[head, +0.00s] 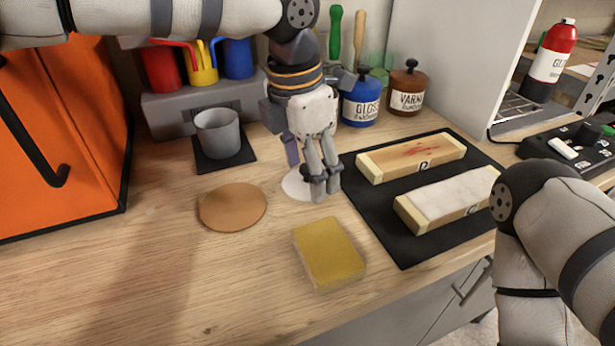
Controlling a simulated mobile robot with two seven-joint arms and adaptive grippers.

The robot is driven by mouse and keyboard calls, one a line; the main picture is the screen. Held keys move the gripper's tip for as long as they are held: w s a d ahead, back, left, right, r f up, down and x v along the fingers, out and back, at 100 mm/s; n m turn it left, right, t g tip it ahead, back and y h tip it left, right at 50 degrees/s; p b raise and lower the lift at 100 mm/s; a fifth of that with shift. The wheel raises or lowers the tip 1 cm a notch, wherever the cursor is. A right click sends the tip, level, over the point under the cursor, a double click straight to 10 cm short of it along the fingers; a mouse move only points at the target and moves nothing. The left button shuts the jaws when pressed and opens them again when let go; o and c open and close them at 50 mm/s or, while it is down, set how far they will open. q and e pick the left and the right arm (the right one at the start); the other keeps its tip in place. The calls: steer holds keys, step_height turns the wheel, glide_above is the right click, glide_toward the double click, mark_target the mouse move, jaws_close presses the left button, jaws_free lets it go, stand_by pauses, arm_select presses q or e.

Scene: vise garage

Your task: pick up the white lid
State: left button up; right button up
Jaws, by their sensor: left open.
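The white lid (295,187) is a flat pale disc lying on the wooden worktop, partly hidden behind my left gripper's fingers. My left gripper (324,191) points down from above, with its fingers over the right part of the lid. It is open, and nothing shows between its fingers. I cannot tell whether the fingertips touch the lid. My right arm comes in at the right edge, and its gripper is out of the picture.
A brown disc (232,207) lies left of the lid and a yellow sponge (327,252) in front. A black mat (389,233) with two wooden blocks lies to the right. A grey cup (218,134), blue jar (361,104) and brown jar (408,92) stand behind. The front left worktop is clear.

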arm_select(q)
steer(key=c, duration=1.5)
jaws_close()
steer(key=shift+f, duration=0.1)
steer(key=shift+s, duration=0.1)
